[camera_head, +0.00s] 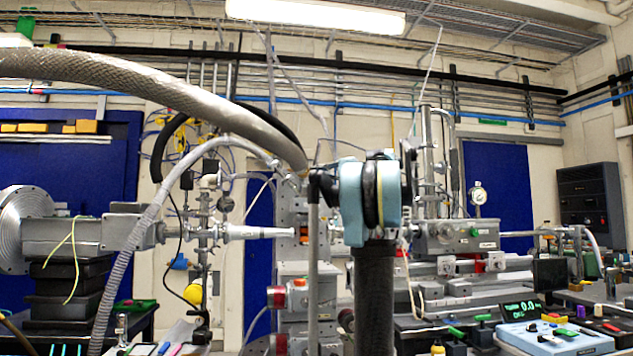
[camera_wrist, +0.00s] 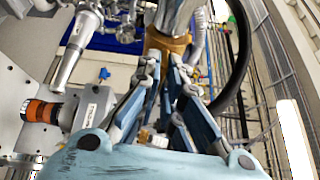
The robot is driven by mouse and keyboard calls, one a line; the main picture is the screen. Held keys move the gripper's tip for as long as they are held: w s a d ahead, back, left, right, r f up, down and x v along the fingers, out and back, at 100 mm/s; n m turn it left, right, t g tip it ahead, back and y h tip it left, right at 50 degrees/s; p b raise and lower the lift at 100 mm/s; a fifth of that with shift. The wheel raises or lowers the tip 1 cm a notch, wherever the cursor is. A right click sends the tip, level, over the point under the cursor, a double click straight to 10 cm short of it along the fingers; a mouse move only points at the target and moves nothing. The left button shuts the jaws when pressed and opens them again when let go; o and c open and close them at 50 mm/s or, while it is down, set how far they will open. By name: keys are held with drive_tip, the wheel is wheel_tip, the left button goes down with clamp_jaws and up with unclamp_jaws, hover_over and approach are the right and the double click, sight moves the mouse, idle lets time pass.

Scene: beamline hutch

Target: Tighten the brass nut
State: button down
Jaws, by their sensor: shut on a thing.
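The brass nut (camera_wrist: 166,42) is near the top middle of the wrist view, around the lower end of a grey pipe or hose (camera_wrist: 176,14). My gripper (camera_wrist: 168,60) reaches up to it with blue and grey fingers, and their tips close on the nut's sides. In the head view my blue and black arm end stands right of centre, and the gripper's fingers cannot be made out there. A thick braided hose (camera_head: 180,95) arches in from the left and comes down just left of my arm. The nut's threads are hidden.
An orange-ringed cylinder (camera_wrist: 42,111) and a grey metal plate lie left of my gripper in the wrist view. A black hose (camera_wrist: 243,60) curves close on its right. In the head view, a steel beam pipe (camera_head: 258,232) and a gauge box (camera_head: 462,234) flank my arm.

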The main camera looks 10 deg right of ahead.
drive_tip(key=shift+w+a+r+n+g+h, duration=0.1)
drive_tip(key=shift+a+r+n+g+h, duration=0.2)
drive_tip(key=shift+r+g+h, duration=0.5)
drive_tip(key=shift+w+a+r+n+g+h, duration=0.1)
drive_tip(key=shift+r+n+g+h, duration=0.3)
drive_tip(key=shift+h, duration=0.8)
drive_tip(key=shift+a+r+n+g+h, duration=0.15)
drive_tip(key=shift+r+n+g+h, duration=0.15)
drive_tip(key=shift+r+g+h, duration=0.5)
drive_tip(key=shift+f+h, duration=0.1)
drive_tip(key=shift+h, duration=0.3)
drive_tip(key=c, duration=1.8)
unclamp_jaws()
drive_tip(key=shift+w+a, duration=0.1)
drive_tip(key=shift+o, duration=0.2)
drive_tip(key=s+d+r, duration=0.1)
drive_tip(key=s+d, duration=0.6)
drive_tip(key=d, duration=0.5)
drive_tip(key=shift+s+d+r, duration=0.15)
drive_tip(key=shift+s+r, duration=0.1)
drive_tip(key=shift+r, duration=0.05)
